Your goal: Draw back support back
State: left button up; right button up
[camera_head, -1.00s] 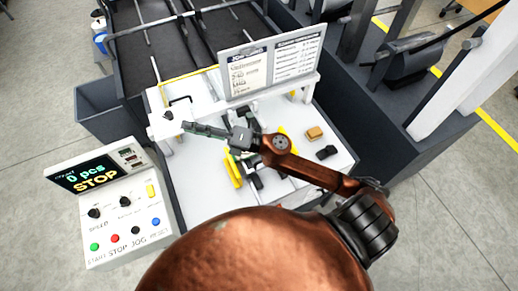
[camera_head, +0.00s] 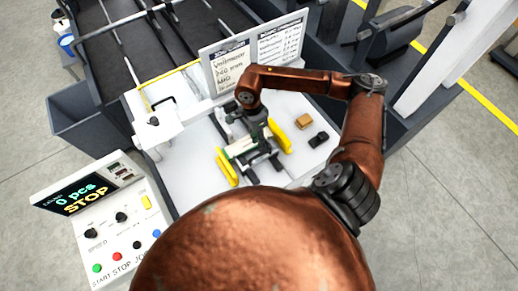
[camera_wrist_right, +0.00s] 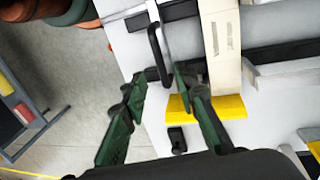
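The part I take for the back support is not marked. In the right wrist view, a black loop handle (camera_wrist_right: 157,52) stands on the white table near its edge. My right gripper (camera_wrist_right: 160,84) is open, with its green fingers apart. The handle shows just beyond and between the fingertips, and I see no grip on it. A cream board piece (camera_wrist_right: 222,45) and a yellow guide (camera_wrist_right: 230,107) lie to the right. In the head view, my right gripper (camera_head: 246,147) points down over the black rails and partly hides them. My left gripper is not in view.
A job sign (camera_head: 258,55) stands behind. The control panel (camera_head: 105,215) reading STOP is at the left front.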

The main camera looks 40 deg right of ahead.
aim_at(260, 154)
jog(key=shift+s+a+f+p, duration=0.1)
jog(key=shift+s+f+p, duration=0.1)
jog(key=shift+f, duration=0.75)
jog(key=shift+s+f+p, duration=0.15)
jog(key=shift+s+f, duration=0.05)
jog(key=shift+f, duration=0.8)
jog(key=shift+s+a+f+p, duration=0.1)
jog(key=shift+s+f+p, duration=0.1)
jog(key=shift+f, duration=0.75)
grip_shut()
